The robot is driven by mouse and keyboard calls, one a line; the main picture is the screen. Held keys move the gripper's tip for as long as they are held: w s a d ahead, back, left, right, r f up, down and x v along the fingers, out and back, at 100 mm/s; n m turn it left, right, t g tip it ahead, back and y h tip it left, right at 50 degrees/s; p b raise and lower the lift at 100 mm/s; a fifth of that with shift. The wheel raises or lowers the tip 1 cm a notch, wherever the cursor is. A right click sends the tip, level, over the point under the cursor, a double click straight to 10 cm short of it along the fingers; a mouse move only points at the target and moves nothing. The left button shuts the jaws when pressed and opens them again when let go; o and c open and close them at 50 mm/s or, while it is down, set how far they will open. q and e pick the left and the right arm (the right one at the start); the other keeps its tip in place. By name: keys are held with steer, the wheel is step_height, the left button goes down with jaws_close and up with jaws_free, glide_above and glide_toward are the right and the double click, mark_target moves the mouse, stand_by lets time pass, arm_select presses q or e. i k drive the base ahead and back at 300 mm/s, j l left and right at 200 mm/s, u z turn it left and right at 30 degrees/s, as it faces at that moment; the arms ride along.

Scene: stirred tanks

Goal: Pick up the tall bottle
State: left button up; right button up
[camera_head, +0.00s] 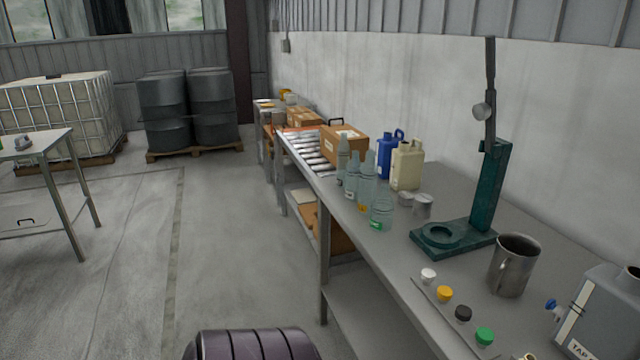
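Several clear, bluish glass or plastic bottles stand upright on the long grey bench at the right. A tall bottle (367,182) with a narrow neck stands near the bench's front edge. Another tall, slim bottle (343,155) stands farther back, and a shorter bottle (352,176) stands between them, partly overlapping in view. A low, wide clear jar (381,214) stands just in front of the nearer tall bottle. I cannot tell for certain which of the two tall ones is tallest. Neither of my grippers is in view.
Behind the bottles are a cream jug (407,166), a blue jug (386,157) and a cardboard box (345,146). Nearer stand a green capping press (489,190), a metal mug (514,266), coloured caps (463,313) and a grey canister (602,318). The floor left of the bench is clear.

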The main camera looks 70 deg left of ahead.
mark_target(369, 170)
steer(key=u, duration=2)
steer(key=i+j+z, duration=0.15)
steer(key=i+j, duration=0.2)
steer(key=i+j+z, duration=0.15)
steer(key=i+j, duration=0.2)
steer(key=i+j+z, duration=0.1)
steer(key=i+j, duration=0.2)
steer(key=j, duration=0.2)
steer(key=i+j+z, duration=0.15)
steer(key=i+j, duration=0.15)
steer(key=j, duration=0.15)
